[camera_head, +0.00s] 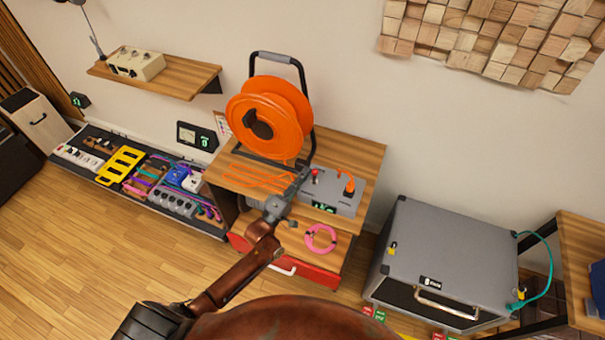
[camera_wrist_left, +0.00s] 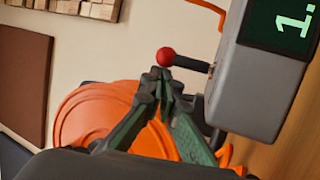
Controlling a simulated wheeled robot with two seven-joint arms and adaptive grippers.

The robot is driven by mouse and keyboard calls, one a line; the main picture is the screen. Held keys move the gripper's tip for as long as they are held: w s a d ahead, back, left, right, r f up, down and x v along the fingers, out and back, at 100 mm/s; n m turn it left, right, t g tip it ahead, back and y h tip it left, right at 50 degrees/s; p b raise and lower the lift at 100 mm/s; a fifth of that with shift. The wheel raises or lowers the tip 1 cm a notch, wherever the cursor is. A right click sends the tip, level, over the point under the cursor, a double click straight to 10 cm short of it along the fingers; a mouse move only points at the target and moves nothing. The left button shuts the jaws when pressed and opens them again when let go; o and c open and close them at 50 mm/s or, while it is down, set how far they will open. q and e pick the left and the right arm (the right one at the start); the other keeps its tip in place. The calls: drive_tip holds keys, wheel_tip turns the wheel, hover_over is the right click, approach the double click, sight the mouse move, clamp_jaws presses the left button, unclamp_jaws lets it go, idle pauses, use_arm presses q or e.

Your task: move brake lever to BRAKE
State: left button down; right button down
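The brake lever (camera_head: 315,174) is a red ball on a dark rod, on a grey box (camera_head: 345,200) beside the orange cable reel (camera_head: 268,118). In the left wrist view the lever's red knob (camera_wrist_left: 166,57) and black rod (camera_wrist_left: 190,63) stick out sideways from the box (camera_wrist_left: 252,90). My left gripper (camera_head: 303,172) is close to the lever. In the left wrist view its fingertips (camera_wrist_left: 161,76) are together, just below the knob in the picture, with nothing seen between them. Whether they touch the lever I cannot tell. No BRAKE marking is readable. My right gripper is not in view.
An orange plug and cable (camera_head: 349,186) stand on the box's right side. A pink cable coil (camera_head: 321,239) lies in front of the box. A grey amp cabinet (camera_head: 445,255) stands to the right, and a pedalboard (camera_head: 140,180) lies at left.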

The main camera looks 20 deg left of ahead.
use_arm(q)
drive_tip(key=shift+d+f, duration=0.1)
idle(0.7)
drive_tip(key=shift+w, duration=0.15)
drive_tip(key=a, duration=0.2)
drive_tip(key=w+a, duration=0.1)
drive_tip(key=shift+a+b, duration=0.3)
drive_tip(key=shift+a, duration=0.1)
drive_tip(key=v, duration=0.8)
drive_tip(key=shift+s+a+r, duration=0.1)
drive_tip(key=shift+s+r, duration=0.15)
drive_tip(key=shift+s, duration=0.25)
